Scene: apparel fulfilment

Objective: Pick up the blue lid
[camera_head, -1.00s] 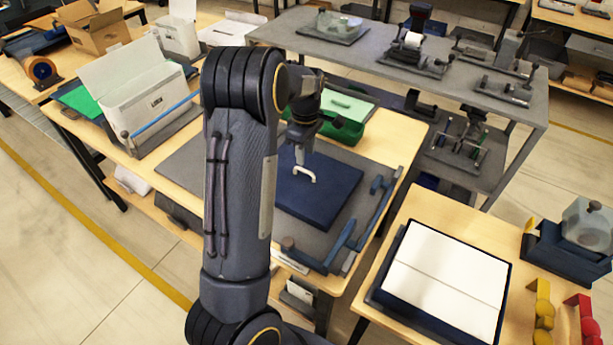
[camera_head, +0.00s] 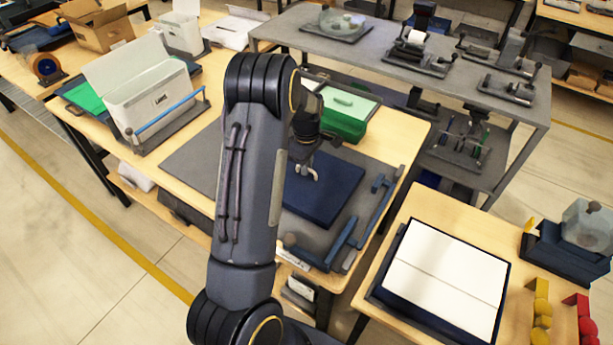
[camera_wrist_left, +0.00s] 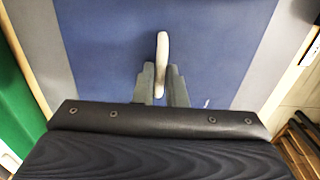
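The blue lid (camera_head: 333,193) is a flat dark blue panel lying on the grey mat of the wooden table. Its pale handle (camera_head: 309,174) stands near its middle, partly behind my left gripper (camera_head: 303,161). In the left wrist view the handle (camera_wrist_left: 162,50) lies between the two grey fingers of my left gripper (camera_wrist_left: 161,78), one on each side and very close. I cannot tell whether they press on it. The blue lid (camera_wrist_left: 105,45) fills most of that view. My right gripper is not in view.
A green box (camera_head: 345,118) stands behind the lid. Blue bar fixtures (camera_head: 342,243) line the mat's right and front edges. A white bin (camera_head: 150,90) stands at the left. A dark box with a white top (camera_head: 445,270) is on the right table.

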